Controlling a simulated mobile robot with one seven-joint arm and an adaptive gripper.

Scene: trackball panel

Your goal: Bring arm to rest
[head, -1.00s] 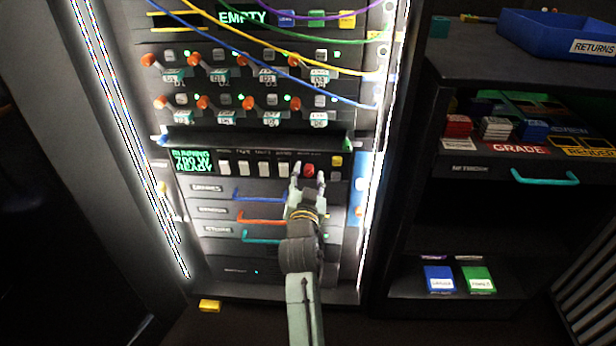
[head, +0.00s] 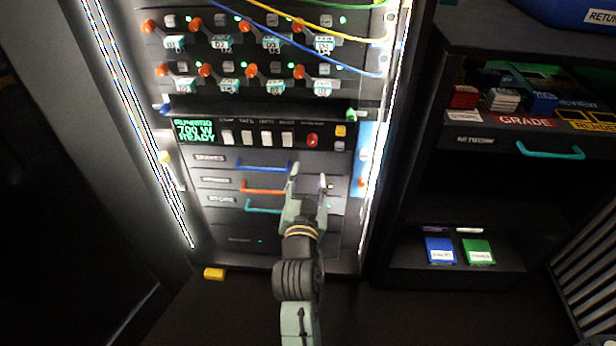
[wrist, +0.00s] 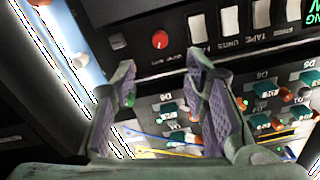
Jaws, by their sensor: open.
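My gripper (head: 308,186) is open and empty in the head view. It stands in front of the rack's drawer section, below the red knob (head: 312,140) and right of the blue, orange and teal drawer handles. In the wrist view my gripper (wrist: 162,85) shows two spread fingers with purple pads and nothing between them. The red knob (wrist: 160,40) appears beyond the fingertips there, apart from them. I cannot tell the exact gap between my fingers and the drawer fronts.
The lit panel (head: 194,131) reads 700 W READY, with white switches beside it. Cables hang across the rack above. A dark shelf unit (head: 400,290) stands to the right, with a teal handle (head: 550,152).

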